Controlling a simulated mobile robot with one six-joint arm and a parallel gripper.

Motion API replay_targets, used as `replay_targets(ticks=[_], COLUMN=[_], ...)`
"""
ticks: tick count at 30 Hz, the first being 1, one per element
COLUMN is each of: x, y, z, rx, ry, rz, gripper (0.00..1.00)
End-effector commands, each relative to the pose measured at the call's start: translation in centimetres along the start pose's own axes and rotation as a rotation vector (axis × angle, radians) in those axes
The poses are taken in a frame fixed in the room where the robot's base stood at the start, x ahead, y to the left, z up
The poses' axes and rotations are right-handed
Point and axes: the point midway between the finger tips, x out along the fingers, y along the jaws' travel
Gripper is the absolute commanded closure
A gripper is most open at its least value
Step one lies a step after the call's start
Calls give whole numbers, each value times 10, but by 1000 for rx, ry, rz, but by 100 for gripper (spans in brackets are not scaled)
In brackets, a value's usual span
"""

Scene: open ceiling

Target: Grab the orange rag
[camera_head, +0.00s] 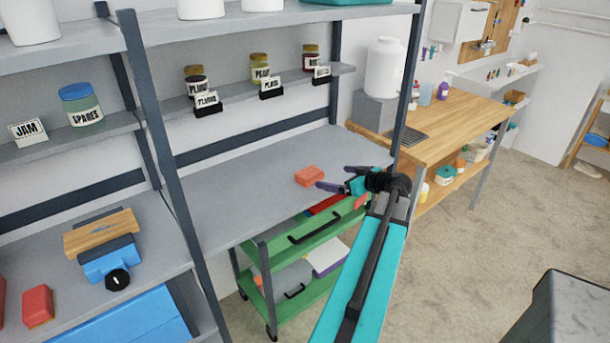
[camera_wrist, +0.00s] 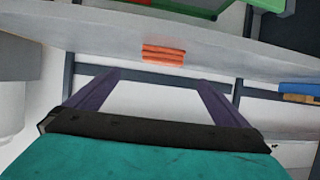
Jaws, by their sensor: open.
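The orange rag (camera_head: 310,176) is a small folded block lying on the grey middle shelf (camera_head: 260,190), near its front right part. It also shows in the wrist view (camera_wrist: 163,54), as stacked orange layers beyond the fingers and roughly centred between them. My gripper (camera_head: 337,178) is open and empty, just right of the rag in the head view. Its two purple fingers (camera_wrist: 158,78) are spread wide in the wrist view. I see a gap between the fingertips and the rag, with no clear contact.
Dark shelf posts (camera_head: 165,150) stand left and right of this bay. A green cart (camera_head: 310,237) is below the shelf. Labelled jars (camera_head: 197,82) line the small shelf above. A red block (camera_head: 38,305) lies at lower left. The shelf around the rag is clear.

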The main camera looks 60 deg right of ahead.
Motion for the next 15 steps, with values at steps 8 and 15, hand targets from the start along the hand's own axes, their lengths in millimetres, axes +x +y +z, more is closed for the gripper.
replay_targets(ticks=[8, 15], x=[12, 38], y=[-11, -15], z=[-4, -6], rx=[-6, -7], ry=[-1, -1], rz=[-18, -25], gripper=[0, 0])
